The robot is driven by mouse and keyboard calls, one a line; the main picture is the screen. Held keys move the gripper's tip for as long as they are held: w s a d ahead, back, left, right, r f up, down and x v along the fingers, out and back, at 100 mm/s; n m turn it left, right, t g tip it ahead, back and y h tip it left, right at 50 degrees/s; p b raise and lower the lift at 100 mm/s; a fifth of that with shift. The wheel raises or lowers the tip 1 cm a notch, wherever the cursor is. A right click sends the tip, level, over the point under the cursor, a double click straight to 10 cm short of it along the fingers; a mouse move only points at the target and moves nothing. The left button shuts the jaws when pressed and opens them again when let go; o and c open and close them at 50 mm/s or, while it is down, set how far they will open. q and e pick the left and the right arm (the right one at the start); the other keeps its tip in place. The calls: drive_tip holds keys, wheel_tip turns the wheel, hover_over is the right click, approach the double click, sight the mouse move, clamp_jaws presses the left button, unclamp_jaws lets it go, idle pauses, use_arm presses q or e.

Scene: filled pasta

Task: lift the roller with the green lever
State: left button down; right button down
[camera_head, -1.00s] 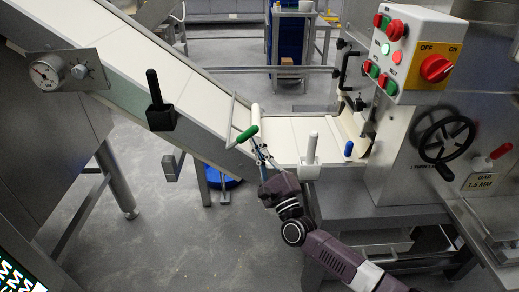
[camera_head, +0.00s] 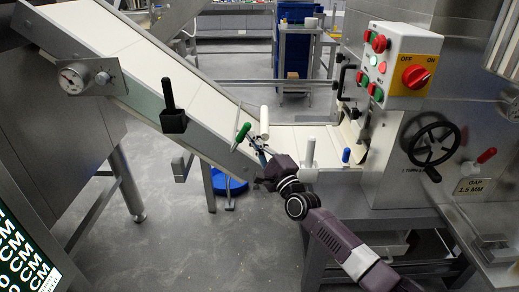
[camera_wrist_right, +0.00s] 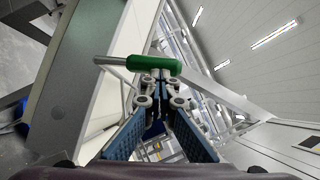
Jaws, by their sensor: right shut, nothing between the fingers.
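The green lever (camera_head: 242,132) stands tilted at the near side of the conveyor, its grip leaning up and right. The pale roller (camera_head: 264,121) shows as a short cylinder just right of it. My right gripper (camera_head: 256,146) is shut and empty, close below and right of the lever. In the right wrist view the green lever (camera_wrist_right: 140,65) lies across the picture just beyond the shut fingertips (camera_wrist_right: 158,84); whether they touch it I cannot tell. The roller is hard to make out there. My left gripper is not in view.
The inclined conveyor (camera_head: 110,50) runs down to a flat belt (camera_head: 290,138). A control box (camera_head: 402,62) and handwheel (camera_head: 433,145) are at the right.

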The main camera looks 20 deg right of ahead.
sight(244, 130)
drive_tip(key=shift+w+a+r, duration=0.15)
drive_tip(key=shift+a+r, duration=0.5)
drive_tip(key=shift+r, duration=0.05)
drive_tip(key=shift+w+a+r, duration=0.3)
drive_tip(key=shift+a+r, duration=0.35)
drive_tip(key=shift+r, duration=0.1)
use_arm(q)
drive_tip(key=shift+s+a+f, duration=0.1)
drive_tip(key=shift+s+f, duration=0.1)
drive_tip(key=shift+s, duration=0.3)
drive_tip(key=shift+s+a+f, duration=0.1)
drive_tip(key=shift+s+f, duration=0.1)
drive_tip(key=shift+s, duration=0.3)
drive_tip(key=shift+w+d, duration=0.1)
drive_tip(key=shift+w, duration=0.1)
